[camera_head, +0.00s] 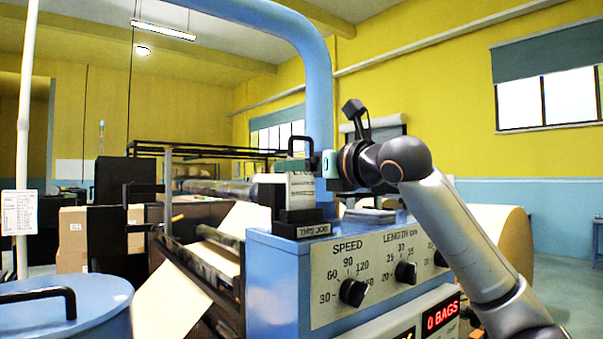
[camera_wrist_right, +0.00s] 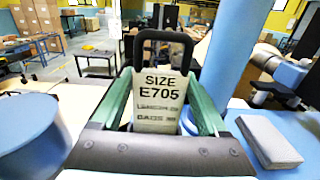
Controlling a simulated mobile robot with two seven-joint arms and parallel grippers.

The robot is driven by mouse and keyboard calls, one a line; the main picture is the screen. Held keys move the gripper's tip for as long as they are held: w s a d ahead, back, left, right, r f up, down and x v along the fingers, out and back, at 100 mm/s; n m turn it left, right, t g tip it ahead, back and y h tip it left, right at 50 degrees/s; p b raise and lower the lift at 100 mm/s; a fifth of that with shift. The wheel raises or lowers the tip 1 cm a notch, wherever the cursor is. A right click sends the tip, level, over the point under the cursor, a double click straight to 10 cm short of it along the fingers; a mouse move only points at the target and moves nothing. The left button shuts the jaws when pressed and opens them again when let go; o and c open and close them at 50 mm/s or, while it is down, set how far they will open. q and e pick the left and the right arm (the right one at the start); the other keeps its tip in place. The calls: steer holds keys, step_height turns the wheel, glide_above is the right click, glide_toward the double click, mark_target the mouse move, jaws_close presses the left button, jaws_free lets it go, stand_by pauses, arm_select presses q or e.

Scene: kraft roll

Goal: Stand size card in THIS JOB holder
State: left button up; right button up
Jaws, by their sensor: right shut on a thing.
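The white size card (camera_wrist_right: 158,97), marked SIZE E705, is upright between the green fingers of my right gripper (camera_wrist_right: 160,78), which is shut on it. In the head view the card (camera_head: 302,188) is above the dark holder (camera_head: 302,217) with the THIS JOB label. Its lower edge meets the holder's top in that picture; I cannot tell whether it is inside the slot. My right gripper (camera_head: 308,166) is at the card's upper part. My left gripper is not in view.
The holder stands on the blue machine cabinet (camera_head: 275,290) with its dial panel (camera_head: 375,270). A thick blue pipe (camera_head: 318,90) rises close behind the card. A grey block (camera_wrist_right: 268,140) lies right of my gripper. A blue drum (camera_head: 100,300) stands at left.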

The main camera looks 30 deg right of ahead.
steer(key=shift+f, duration=0.5)
steer(key=o, duration=1.4)
steer(key=shift+f, duration=0.15)
steer(key=shift+r, duration=0.2)
steer(key=shift+s, duration=0.4)
steer(key=s+b, duration=0.2)
steer(key=s, duration=0.9)
steer(key=shift+s+d, duration=0.15)
steer(key=shift+d, duration=0.3)
